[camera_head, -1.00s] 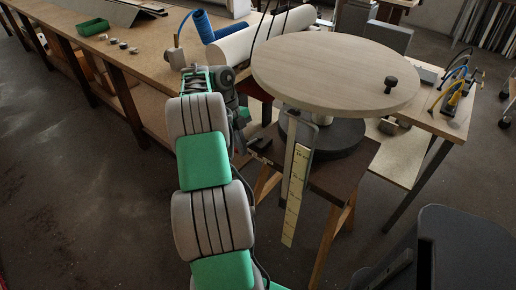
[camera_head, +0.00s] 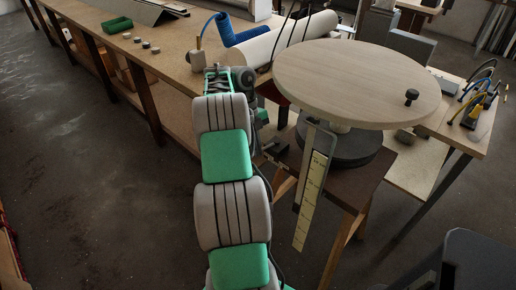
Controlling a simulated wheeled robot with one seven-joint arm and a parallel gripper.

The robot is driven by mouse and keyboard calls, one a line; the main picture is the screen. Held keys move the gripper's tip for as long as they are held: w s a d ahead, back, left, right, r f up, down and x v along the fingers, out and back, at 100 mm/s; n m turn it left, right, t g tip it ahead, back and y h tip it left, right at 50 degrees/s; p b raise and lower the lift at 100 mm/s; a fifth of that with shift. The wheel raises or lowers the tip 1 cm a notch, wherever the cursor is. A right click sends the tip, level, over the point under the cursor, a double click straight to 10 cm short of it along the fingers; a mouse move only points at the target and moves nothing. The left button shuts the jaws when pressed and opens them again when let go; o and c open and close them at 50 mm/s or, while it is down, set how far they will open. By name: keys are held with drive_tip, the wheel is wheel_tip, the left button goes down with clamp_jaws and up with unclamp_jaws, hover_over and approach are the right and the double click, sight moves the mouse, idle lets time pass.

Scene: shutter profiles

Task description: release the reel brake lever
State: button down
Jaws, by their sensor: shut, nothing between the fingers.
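The reel is a round pale wooden disc (camera_head: 350,78) with a black knob (camera_head: 411,96) on its rim, on a dark round base (camera_head: 345,150). A narrow grey bar (camera_head: 305,160) hangs at its near side, beside a pale yellow strip with markings (camera_head: 314,200). The bar may be the brake lever; I cannot tell for sure. My gripper (camera_head: 276,150) is small and dark, shut and empty, just left of the bar. Whether it touches the bar is unclear. My arm partly hides the space behind it.
The reel stands on a dark-topped trestle (camera_head: 345,188). A side table (camera_head: 470,135) with cables is at right. Open floor lies at left.

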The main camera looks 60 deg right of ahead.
drive_tip(key=p+v, duration=0.9)
